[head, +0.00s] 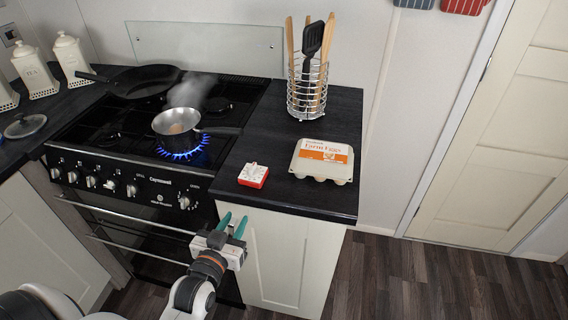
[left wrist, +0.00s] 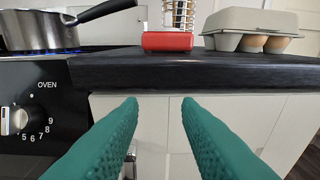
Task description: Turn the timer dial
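The timer (head: 253,175) is a small red box with a white dial face, standing on the dark worktop near its front edge, right of the stove. In the left wrist view its red base (left wrist: 167,41) shows just above the worktop edge; the dial face cannot be made out there. My left gripper (head: 233,222) has green fingers and is open and empty. It is in front of the cabinet, below the worktop edge, apart from the timer. In the left wrist view its fingertips (left wrist: 160,102) point at the cabinet front under the timer. My right gripper is not in view.
A steaming pan (head: 177,122) sits over a lit blue flame on the stove. An egg carton (head: 322,160) is right of the timer, and a wire utensil holder (head: 307,88) is behind. The worktop edge (left wrist: 215,68) lies between gripper and timer.

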